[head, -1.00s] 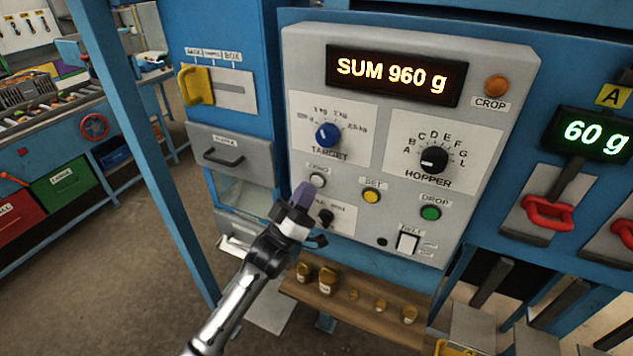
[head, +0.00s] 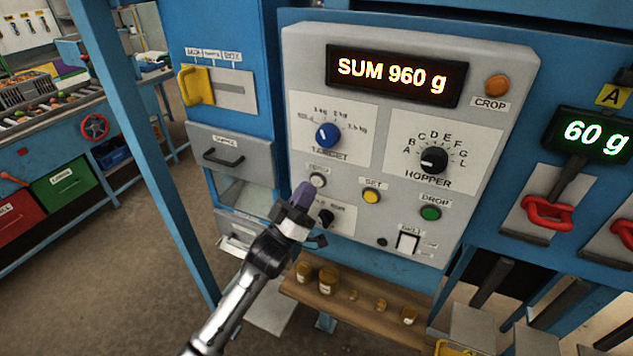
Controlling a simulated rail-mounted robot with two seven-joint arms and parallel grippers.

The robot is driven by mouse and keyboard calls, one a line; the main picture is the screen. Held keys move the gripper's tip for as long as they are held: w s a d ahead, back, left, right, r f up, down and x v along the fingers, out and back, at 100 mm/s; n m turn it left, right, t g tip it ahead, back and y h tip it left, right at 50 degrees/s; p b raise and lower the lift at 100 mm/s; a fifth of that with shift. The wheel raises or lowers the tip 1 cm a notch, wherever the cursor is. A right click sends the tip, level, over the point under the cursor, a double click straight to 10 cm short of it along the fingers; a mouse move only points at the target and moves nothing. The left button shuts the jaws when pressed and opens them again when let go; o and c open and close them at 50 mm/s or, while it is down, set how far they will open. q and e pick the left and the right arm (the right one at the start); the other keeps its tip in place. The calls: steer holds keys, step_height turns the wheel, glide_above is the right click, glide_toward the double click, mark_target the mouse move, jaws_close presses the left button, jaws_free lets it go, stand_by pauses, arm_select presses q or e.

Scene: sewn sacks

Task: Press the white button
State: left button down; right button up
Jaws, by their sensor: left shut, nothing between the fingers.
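The white button (head: 318,180) sits on the grey control panel (head: 464,231), below the blue TARGET knob, with a small label above it. My left gripper (head: 304,192) is shut and empty. Its purple fingertips show just below and left of the white button and overlap its lower left side in the head view. I cannot tell whether they touch it. My right gripper is not in view.
A yellow SET button (head: 371,196), a green DROP button (head: 431,213) and a black knob (head: 326,217) are close by. The display (head: 396,77) reads SUM 960 g. A wooden shelf (head: 345,304) with several brass weights is below.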

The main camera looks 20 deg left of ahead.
arm_select(q)
steer(key=shift+w, duration=0.1)
stand_by(0.5)
steer(key=shift+w, duration=0.1)
steer(key=shift+w, duration=0.25)
stand_by(0.5)
steer(key=shift+w+b, duration=0.4)
steer(key=shift+b, duration=0.05)
steer(key=shift+s, duration=0.15)
stand_by(0.4)
steer(key=shift+s+p, duration=0.6)
steer(key=shift+s, duration=0.1)
